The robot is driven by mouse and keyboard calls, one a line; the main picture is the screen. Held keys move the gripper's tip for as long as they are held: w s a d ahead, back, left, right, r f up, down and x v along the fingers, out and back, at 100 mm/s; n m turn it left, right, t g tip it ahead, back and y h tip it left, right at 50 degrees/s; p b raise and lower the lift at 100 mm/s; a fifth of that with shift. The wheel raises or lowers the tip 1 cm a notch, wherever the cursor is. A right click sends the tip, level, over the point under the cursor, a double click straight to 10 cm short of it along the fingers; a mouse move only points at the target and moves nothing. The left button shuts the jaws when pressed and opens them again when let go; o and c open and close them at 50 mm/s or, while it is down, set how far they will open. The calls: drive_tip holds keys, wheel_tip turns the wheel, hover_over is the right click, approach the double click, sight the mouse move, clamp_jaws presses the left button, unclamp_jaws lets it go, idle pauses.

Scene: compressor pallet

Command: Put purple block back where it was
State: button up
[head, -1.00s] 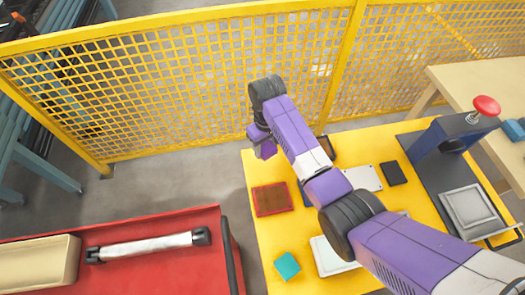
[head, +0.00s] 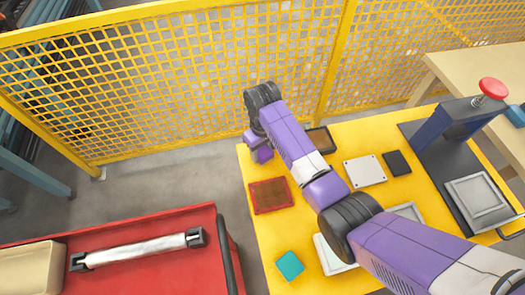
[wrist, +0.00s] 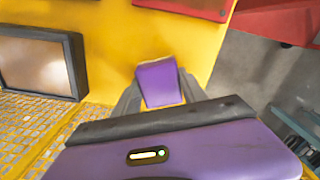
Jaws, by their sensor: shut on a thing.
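The purple block (wrist: 158,82) sits between the two grey fingers of my gripper (wrist: 157,97) in the wrist view. My gripper is shut on it. Below it in that view, the yellow worktable (wrist: 115,35) shows near its edge, with a strip of grey floor to the right. In the head view, my gripper end is over the far left corner of the yellow worktable (head: 262,235). My arm hides much of it, and I cannot clearly tell the block from my purple arm there.
A red-framed tray (head: 270,195) and a teal block (head: 290,265) lie on the worktable. A dark-framed tray (wrist: 80,65) is left of the block in the wrist view. A red-knobbed press (head: 440,130) stands right. A yellow mesh fence (head: 180,85) rises behind; a red cart (head: 150,275) stands left.

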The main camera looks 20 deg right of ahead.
sight(263, 151)
drive_tip(key=shift+f, duration=0.1)
drive_tip(key=o, duration=1.3)
wheel_tip(263, 151, up, 12)
drive_tip(key=shift+r, duration=0.15)
